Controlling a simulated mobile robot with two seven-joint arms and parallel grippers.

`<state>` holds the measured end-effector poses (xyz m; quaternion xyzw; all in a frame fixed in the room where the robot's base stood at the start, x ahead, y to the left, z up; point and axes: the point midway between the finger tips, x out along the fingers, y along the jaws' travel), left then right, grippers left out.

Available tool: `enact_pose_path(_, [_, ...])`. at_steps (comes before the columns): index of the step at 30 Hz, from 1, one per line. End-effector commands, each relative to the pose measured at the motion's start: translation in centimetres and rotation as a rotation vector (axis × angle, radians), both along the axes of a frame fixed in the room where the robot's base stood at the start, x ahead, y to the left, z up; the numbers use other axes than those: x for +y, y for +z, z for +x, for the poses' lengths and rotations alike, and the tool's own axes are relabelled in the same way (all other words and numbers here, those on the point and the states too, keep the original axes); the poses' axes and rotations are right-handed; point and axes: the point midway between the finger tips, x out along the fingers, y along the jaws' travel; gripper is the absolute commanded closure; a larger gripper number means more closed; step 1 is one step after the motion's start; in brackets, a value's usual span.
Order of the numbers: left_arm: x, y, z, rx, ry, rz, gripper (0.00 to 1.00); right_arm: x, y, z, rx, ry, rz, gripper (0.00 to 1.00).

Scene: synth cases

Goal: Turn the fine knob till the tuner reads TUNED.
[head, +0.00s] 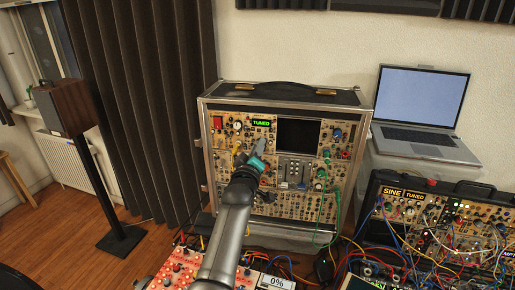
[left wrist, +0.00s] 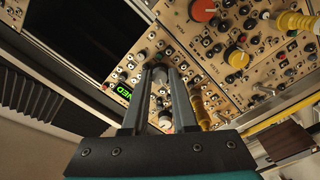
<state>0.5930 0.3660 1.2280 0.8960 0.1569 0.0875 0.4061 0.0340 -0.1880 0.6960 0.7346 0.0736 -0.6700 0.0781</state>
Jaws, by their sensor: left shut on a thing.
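The tuner display (head: 262,123) near the top of the tall synth case reads TUNED in green. In the left wrist view part of that green reading (left wrist: 122,90) shows at an angle. My left gripper (head: 259,148) reaches up to the panel just below the display. In the left wrist view its two fingers (left wrist: 161,71) are closed on a small knob, taken as the fine knob (left wrist: 160,76), mostly hidden between the fingertips. The gripper hides the panel around it in the head view. My right gripper is not in view.
The tall case (head: 209,150) carries a dark screen (head: 298,133) and hanging patch cables. A second synth case (head: 372,195) with many cables stands at right, below a laptop (head: 418,136). A speaker (head: 66,106) stands at left.

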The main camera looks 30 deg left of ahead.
Motion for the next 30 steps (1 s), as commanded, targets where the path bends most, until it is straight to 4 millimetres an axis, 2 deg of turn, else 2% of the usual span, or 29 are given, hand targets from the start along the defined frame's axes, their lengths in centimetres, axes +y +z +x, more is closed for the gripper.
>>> enact_pose_path(4, [0.0, -0.1, 0.0, 0.002, 0.000, 0.000, 1.00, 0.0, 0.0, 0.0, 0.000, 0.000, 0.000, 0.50])
enact_pose_path(5, [0.0, -0.1, 0.0, 0.002, 0.000, 0.000, 0.70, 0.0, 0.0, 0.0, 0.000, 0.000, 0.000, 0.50])
enact_pose_path(12, [0.0, 0.0, 0.0, 0.001, -0.001, 0.001, 0.44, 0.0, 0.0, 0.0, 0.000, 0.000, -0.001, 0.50])
enact_pose_path(23, [-0.2, -0.1, -0.3, 0.002, 0.000, 0.001, 0.44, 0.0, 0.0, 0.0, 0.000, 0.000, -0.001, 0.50])
enact_pose_path(30, [-1.0, -0.2, -2.7, 0.001, 0.000, 0.000, 0.44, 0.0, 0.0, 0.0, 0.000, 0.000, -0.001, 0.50])
